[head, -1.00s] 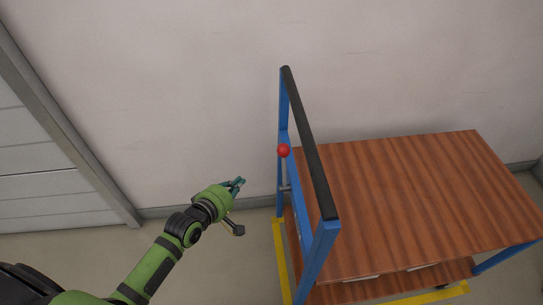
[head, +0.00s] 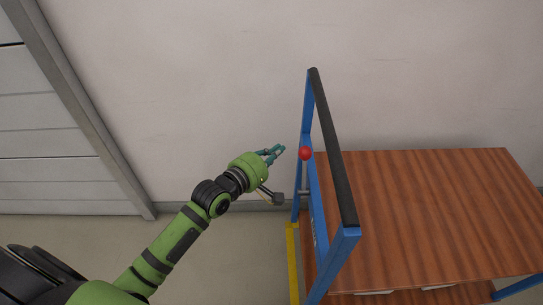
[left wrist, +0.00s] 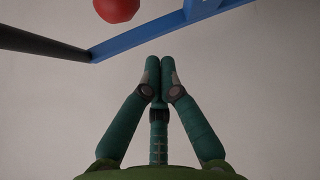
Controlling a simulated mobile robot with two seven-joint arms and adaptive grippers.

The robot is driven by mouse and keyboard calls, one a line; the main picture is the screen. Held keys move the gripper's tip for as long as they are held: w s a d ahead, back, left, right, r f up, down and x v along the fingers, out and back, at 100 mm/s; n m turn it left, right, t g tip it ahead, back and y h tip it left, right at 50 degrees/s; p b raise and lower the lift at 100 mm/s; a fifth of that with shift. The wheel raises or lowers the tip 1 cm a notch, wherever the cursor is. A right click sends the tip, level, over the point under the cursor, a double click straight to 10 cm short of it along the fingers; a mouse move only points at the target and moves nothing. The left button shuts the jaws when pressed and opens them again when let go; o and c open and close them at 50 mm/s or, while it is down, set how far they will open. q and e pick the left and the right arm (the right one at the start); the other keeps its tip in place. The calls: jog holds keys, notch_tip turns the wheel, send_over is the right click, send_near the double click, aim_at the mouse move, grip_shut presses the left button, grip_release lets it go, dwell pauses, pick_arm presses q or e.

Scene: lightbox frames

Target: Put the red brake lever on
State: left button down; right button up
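The task's lever appears as a red ball knob (head: 305,153) on a thin pale rod, beside the left upright of a blue trolley frame. The knob also shows at the top of the left wrist view (left wrist: 117,8), partly cut off. The foot of its rod is not clear to me. My left gripper (head: 279,153), with teal fingers, is a short way left of the knob, apart from it and pointing towards it. In the left wrist view its fingertips (left wrist: 160,62) look close together with nothing held. Whether the third finger meets them is hidden. My right gripper is out of view.
The trolley has a black handle bar (head: 334,150) on its blue frame (head: 337,262) and a brown wooden top (head: 430,205). Yellow floor tape (head: 292,260) runs beside it. A pale wall (head: 210,80) stands behind. The floor left of the trolley is open.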

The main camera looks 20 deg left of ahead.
aim_at(300, 155)
pick_arm(q)
jog(key=x, duration=0.6)
jog(key=s+d, duration=0.1)
jog(key=s+d+p, duration=0.1)
jog(key=s, duration=0.1)
jog(key=shift+s+d+r, duration=0.1)
jog(key=shift+s+r, duration=0.15)
jog(key=shift+r, duration=0.15)
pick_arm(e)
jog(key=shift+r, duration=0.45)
pick_arm(q)
jog(key=shift+s, duration=0.1)
